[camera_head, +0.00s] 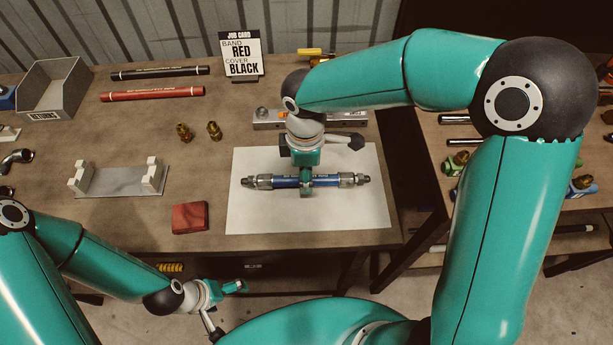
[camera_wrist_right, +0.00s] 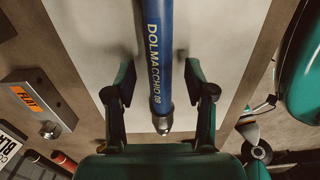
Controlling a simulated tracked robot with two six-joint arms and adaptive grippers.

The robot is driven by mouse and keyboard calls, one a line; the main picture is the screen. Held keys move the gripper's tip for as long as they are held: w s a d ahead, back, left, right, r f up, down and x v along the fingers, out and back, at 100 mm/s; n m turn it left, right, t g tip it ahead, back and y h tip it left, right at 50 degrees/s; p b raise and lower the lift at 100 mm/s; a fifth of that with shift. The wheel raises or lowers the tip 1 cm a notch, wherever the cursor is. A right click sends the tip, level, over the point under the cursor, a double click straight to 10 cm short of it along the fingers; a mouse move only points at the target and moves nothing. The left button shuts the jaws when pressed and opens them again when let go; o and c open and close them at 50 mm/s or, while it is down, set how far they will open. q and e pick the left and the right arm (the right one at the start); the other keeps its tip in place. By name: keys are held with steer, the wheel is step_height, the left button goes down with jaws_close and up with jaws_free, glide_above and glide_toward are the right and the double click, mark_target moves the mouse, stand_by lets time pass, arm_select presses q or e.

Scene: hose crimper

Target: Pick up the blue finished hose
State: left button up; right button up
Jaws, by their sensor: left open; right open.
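The blue finished hose (camera_head: 284,182) lies crosswise on a white sheet (camera_head: 255,215), with metal fittings at both ends. My right gripper (camera_head: 306,185) is directly above the hose's middle and hides part of it. In the right wrist view the blue hose (camera_wrist_right: 160,60), with white lettering, runs between the two separated fingers of the right gripper (camera_wrist_right: 160,76). I see a gap on each side of the hose. My left gripper (camera_head: 226,303) is low in front of the table's front edge, away from the hose, open and empty.
A red block (camera_head: 190,217) and a grey cradle (camera_head: 118,181) stand left of the sheet. A black hose (camera_head: 160,72), a red hose (camera_head: 152,94), brass fittings (camera_head: 214,130) and a job card (camera_head: 241,55) are farther back. A metal bar (camera_head: 268,118) lies behind the sheet.

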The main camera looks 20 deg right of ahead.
steer(key=shift+f, duration=0.75)
jaws_close()
steer(key=shift+r, duration=0.2)
